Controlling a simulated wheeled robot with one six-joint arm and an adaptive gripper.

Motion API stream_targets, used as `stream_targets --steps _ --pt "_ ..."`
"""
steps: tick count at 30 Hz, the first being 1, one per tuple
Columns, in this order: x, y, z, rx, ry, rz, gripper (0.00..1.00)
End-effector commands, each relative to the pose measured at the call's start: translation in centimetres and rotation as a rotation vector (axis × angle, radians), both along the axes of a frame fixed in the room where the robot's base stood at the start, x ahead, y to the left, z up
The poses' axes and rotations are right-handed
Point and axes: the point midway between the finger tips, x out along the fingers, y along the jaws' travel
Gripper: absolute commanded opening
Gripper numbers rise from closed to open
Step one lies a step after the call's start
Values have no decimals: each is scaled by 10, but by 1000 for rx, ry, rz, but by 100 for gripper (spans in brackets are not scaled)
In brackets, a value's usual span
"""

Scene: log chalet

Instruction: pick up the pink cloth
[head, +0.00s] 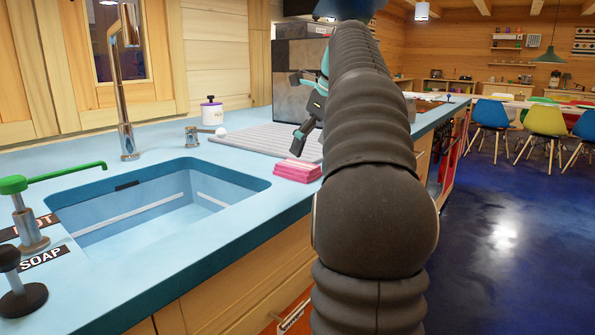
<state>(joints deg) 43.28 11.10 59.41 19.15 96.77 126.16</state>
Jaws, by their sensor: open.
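The pink cloth (297,171) lies folded on the blue counter, right of the sink and near the counter's front edge. My arm hides part of the area to its right. My gripper (297,146) is above and just behind the cloth in the picture, apart from it as far as I can see. One finger points down toward the cloth. The gripper is open and holds nothing that I can see.
The blue counter (262,209) holds a sink (150,210) with a tall tap (121,90). A grey ridged mat (260,140) lies behind the cloth. A white jar (212,112) stands by the wall. Soap pumps (28,222) stand at the left. Open floor (500,240) is at the right.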

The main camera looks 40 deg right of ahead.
Motion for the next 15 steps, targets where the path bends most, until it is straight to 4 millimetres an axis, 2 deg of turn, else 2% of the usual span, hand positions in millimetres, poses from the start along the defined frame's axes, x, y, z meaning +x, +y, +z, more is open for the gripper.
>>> stream_targets --steps 8,15 --pt "17 14 -27 1 2 3 97" --pt "24 14 -44 0 1 0 97"
